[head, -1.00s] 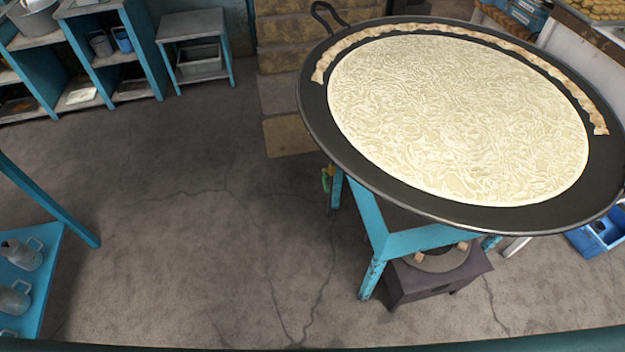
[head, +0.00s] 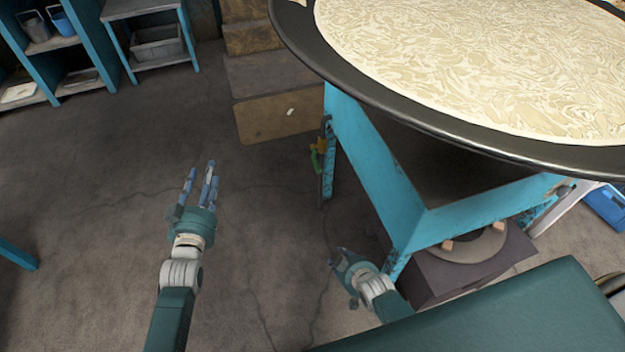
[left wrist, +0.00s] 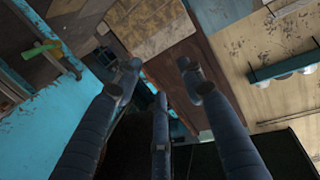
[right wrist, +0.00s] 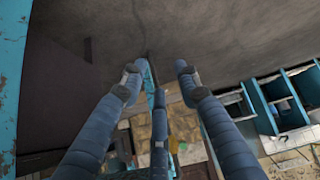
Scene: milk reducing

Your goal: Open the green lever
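The green lever (head: 316,162) is a small upright green piece, with orange beside it, on the leg of the blue stand under the big pan. It also seems to show as a green handle in the left wrist view (left wrist: 42,48). My left gripper (head: 203,173) is open and empty, to the left of the lever with floor between them. My right gripper (head: 340,265) is open and empty, low beside the stand's front leg. It is below and slightly right of the lever, apart from it. In the right wrist view, an orange-yellow piece (right wrist: 174,144) shows beyond the fingers.
A wide black pan (head: 400,112) with pale batter overhangs the blue stand (head: 375,170). A dark burner box (head: 465,272) stands beneath it, near my right arm. A tan step (head: 275,118) lies behind. Open floor (head: 110,200) stretches left.

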